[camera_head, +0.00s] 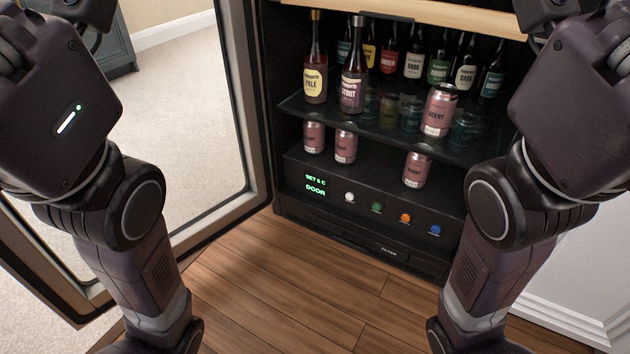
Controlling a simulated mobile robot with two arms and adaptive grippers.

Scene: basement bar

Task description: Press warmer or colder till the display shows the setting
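The display (316,185) is on the dark control panel (385,208) at the bottom of the open drinks fridge. It glows green and seems to read "SET 5 C" above "DOOR"; the digit is small. To its right is a row of round buttons: white (349,197), green (376,207), orange (405,217) and blue (435,229). I cannot read any labels marking warmer or colder. My two arms rise at the left and right sides of the view, apart from the panel. Neither gripper shows; both arms run out at the top.
The fridge's glass door (207,120) stands open at left. A glass shelf (400,130) holds bottles and a can (440,110); more cans, one of them at left (313,137), stand on the ledge above the panel. The wooden floor (280,285) in front is clear.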

